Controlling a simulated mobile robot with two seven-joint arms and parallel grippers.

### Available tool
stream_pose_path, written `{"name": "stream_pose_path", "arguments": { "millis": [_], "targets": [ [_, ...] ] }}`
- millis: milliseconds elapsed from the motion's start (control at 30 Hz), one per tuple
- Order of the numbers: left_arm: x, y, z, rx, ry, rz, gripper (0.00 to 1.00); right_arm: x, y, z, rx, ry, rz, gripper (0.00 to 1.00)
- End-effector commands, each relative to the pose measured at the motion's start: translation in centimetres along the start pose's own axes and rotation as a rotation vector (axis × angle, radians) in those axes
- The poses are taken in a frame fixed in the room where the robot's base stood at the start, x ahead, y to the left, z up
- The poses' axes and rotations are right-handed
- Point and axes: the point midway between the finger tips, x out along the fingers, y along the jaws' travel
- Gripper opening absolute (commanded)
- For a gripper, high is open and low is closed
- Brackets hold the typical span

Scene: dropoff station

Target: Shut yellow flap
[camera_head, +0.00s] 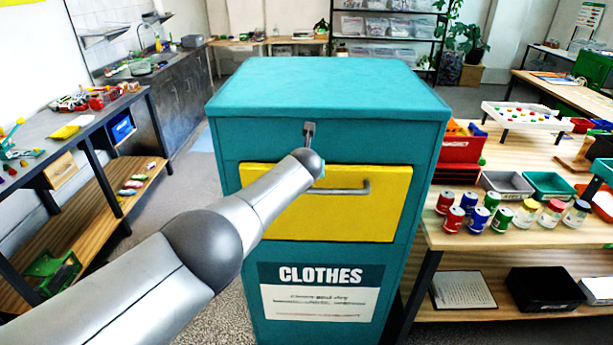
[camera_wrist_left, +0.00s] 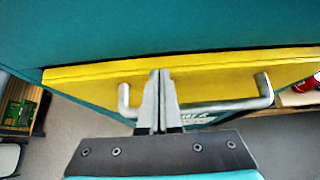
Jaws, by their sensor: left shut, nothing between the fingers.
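The yellow flap (camera_head: 345,215) is on the front of the teal clothes bin (camera_head: 330,88), above its CLOTHES label. It has a grey bar handle (camera_head: 345,190). The flap looks flush or nearly so with the bin front; I cannot tell if a small gap is left. In the left wrist view my left gripper (camera_wrist_left: 160,76) is shut and empty, its fingertips at the flap's upper edge. The handle (camera_wrist_left: 225,105) passes across the flap near the fingers; contact is unclear. In the head view my left arm hides most of the gripper and part of the flap. My right gripper is out of view.
A wooden table (camera_head: 500,232) with several cans, jars and trays stands close to the bin's right. A workbench (camera_head: 60,140) with toys stands at the left. Open floor lies between that bench and the bin.

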Motion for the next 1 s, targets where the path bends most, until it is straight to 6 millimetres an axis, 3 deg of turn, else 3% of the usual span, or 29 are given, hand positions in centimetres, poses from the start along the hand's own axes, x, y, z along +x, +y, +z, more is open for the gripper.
{"name": "stream_pose_path", "arguments": {
  "millis": [767,1000],
  "targets": [
    [0.1,0.0,0.4,-0.001,0.0,0.0,0.0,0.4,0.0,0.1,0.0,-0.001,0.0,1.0],
    [-0.4,0.0,0.3,-0.001,0.001,0.001,0.0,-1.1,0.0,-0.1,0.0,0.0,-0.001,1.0]
  ]
}}
